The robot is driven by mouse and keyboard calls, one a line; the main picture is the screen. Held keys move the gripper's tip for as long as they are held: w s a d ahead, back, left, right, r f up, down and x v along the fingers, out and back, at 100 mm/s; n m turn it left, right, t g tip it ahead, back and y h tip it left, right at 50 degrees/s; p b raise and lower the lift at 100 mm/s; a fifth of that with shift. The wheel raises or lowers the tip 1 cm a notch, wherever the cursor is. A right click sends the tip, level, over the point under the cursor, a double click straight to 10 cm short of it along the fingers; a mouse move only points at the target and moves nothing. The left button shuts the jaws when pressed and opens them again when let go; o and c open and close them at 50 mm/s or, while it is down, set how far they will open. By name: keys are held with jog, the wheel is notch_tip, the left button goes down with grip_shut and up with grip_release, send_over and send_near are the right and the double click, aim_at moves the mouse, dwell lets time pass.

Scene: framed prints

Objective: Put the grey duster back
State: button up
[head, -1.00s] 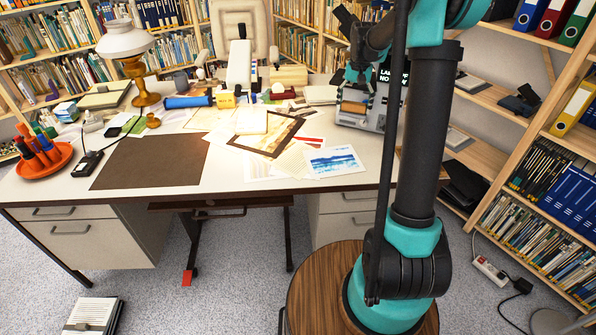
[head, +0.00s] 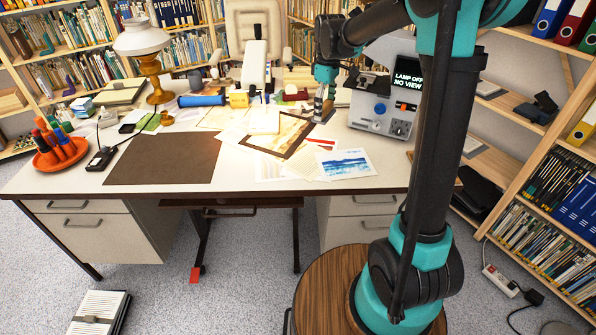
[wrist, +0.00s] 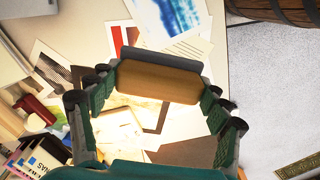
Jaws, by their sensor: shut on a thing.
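The grey duster (wrist: 158,82) shows in the wrist view as a tan wooden block with a dark grey layer along its far long side. My gripper (wrist: 160,86) is shut on it, with the fingers at its two short ends. In the head view my gripper (head: 323,98) hangs over the back right of the desk, left of the grey box with a screen. The duster is small and hard to make out there. Loose prints lie below it in the wrist view.
The grey box (head: 372,112) reads "LAMP OFF NO VIEW". The desk (head: 60,190) carries a framed print (head: 283,137), a blue print (head: 345,164), a dark brown mat (head: 165,160), an oil lamp (head: 155,80) and an orange dish (head: 45,160). The mat is bare.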

aim_at(298, 171)
jog(key=s+a+r+n, duration=0.2)
jog(key=s+a+n, duration=0.55)
jog(key=n, duration=0.45)
jog(key=f, duration=1.9)
jog(key=shift+w+a+f, duration=0.1)
jog(key=shift+a+f, duration=0.3)
jog(key=shift+f, duration=0.15)
jog(key=o, duration=1.6)
jog(key=shift+c, duration=0.2)
